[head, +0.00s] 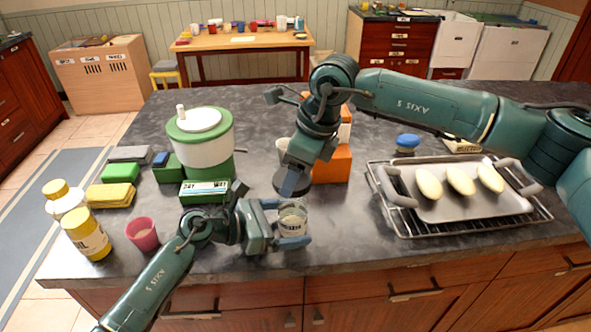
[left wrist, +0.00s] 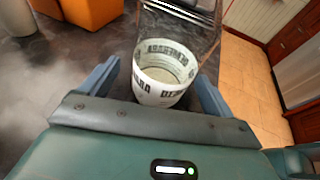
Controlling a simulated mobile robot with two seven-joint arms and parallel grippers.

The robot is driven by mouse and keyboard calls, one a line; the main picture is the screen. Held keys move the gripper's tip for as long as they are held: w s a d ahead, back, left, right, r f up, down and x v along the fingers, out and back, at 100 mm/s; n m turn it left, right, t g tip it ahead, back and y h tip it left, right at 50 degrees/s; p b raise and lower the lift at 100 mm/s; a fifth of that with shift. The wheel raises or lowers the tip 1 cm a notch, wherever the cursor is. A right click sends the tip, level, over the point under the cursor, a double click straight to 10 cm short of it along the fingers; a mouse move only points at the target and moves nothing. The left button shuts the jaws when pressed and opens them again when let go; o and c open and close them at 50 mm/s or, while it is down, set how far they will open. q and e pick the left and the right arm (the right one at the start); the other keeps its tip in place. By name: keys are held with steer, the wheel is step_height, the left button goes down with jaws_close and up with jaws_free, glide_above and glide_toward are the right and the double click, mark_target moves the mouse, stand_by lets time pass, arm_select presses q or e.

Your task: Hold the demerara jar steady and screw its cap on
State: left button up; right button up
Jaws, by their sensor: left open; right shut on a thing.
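The demerara jar (head: 292,221) stands upright and uncapped near the counter's front edge. In the left wrist view the jar (left wrist: 163,75) shows its open top, pale contents and a lettered white label. My left gripper (head: 297,223) is open with a finger on either side of the jar; the left wrist view shows gaps between the fingers and the glass. My right gripper (head: 296,178) is shut on a dark round cap (head: 281,182) and holds it above the jar, apart from it. The gripper hides part of the cap.
A wire rack with a tray (head: 435,209) of pale loaves lies to the right. Orange blocks (head: 333,165) stand behind the right gripper.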

arm_select(q)
steer(key=shift+c, duration=0.3)
steer(key=c, duration=0.9)
steer(key=shift+c, duration=0.2)
